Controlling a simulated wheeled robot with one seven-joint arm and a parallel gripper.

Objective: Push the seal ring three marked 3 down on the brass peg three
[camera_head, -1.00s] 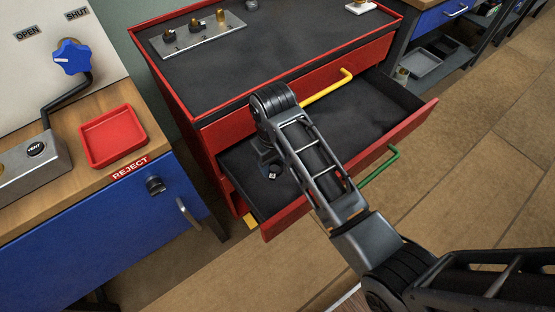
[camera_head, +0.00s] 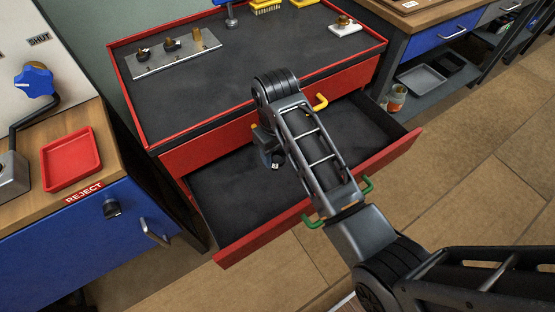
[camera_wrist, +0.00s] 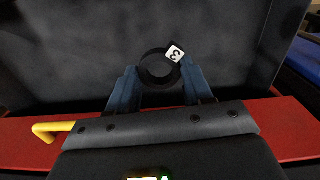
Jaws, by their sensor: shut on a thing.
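The black seal ring with a white tag marked 3 (camera_wrist: 146,68) is between the two blue fingers of my gripper (camera_wrist: 160,83) in the wrist view. My gripper is shut on it. In the head view my gripper (camera_head: 274,160) hangs over the open drawer, mostly hidden by my arm. A metal plate (camera_head: 182,60) with several upright brass pegs lies on the cabinet top, at the upper left. The rightmost peg (camera_head: 197,36) looks bare; the other two have dark rings around them. I cannot read any peg number.
The red drawer (camera_head: 320,210) is pulled out below my arm; its visible floor is empty. A white block with a brass piece (camera_head: 344,26) and yellow bins (camera_head: 265,6) stand on the cabinet top. A red reject tray (camera_head: 70,160) is at left. The cabinet top's middle is clear.

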